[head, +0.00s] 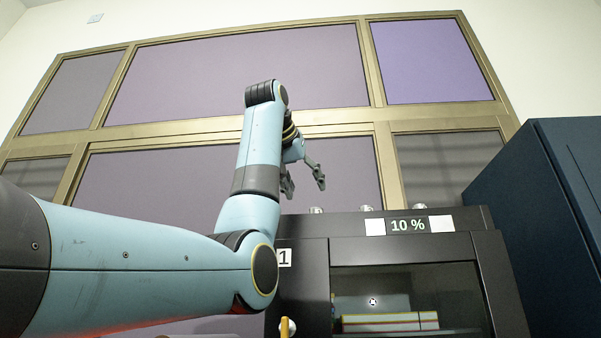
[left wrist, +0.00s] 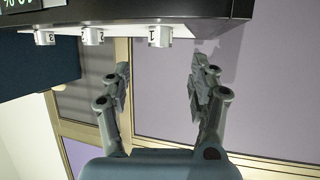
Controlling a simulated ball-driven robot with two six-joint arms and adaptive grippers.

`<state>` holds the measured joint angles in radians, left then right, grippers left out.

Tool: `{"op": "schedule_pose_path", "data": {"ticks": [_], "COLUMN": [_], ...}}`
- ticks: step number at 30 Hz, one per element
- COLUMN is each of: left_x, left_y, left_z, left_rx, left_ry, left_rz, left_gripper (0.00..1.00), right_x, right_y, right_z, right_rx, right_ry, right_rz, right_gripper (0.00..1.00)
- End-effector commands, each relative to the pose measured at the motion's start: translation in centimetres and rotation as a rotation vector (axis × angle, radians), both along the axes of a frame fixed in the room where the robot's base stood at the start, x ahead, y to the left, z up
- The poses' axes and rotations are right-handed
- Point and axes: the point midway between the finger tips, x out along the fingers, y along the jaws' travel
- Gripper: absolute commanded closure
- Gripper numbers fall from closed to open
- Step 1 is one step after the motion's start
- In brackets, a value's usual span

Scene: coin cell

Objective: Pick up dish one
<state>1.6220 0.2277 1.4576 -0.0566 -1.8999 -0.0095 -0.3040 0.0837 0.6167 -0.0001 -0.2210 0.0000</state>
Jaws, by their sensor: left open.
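Dish one (left wrist: 160,36) is a small pale cup marked 1, on the top of a dark cabinet (head: 310,226). The left wrist view shows it upside down. In the head view it appears as the leftmost small pale piece (head: 316,210) on the cabinet top, mostly hidden by the edge. My left gripper (head: 304,180) is open and empty, above and slightly left of dish one. In the left wrist view its fingertips (left wrist: 160,72) are spread to either side of dish one's line, with the dish beyond them and apart from them. My right gripper is not in view.
Dish two (left wrist: 93,37) and dish three (left wrist: 45,38) stand in the same row on the cabinet top. A display reading 10 % (head: 408,225) is on the cabinet's front. A tall dark blue cabinet (head: 545,210) stands at the right. A panelled window wall (head: 240,70) is behind.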

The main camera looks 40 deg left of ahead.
Motion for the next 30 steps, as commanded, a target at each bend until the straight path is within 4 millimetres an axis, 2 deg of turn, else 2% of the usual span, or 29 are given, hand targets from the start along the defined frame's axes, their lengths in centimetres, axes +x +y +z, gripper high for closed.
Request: {"op": "schedule_pose_path", "data": {"ticks": [4, 12, 18, 26, 27, 30], "left_x": [2.5, 6.2, 7.3, 7.4, 7.4, 7.4], "left_y": [0.7, 1.8, 2.1, 2.1, 2.1, 2.1], "left_z": [-0.8, -2.4, -3.1, -3.2, -3.2, -3.2], "left_rx": [-0.001, -0.001, -0.001, -0.001, -0.001, -0.001], "left_ry": [0.004, 0.002, 0.001, 0.0, 0.0, 0.0], "left_rz": [0.0, -0.001, -0.001, -0.001, -0.001, -0.001], "left_gripper": [0.39, 0.39, 0.39, 0.39, 0.41, 0.54], "right_x": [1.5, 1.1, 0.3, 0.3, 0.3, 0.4], "right_y": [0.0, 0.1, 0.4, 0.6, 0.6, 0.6], "right_z": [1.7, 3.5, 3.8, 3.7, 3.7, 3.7], "right_rx": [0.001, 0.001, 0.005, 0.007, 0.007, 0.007], "right_ry": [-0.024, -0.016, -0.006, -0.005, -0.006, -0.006], "right_rz": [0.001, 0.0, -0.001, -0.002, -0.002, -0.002], "right_gripper": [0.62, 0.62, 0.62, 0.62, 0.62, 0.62]}}
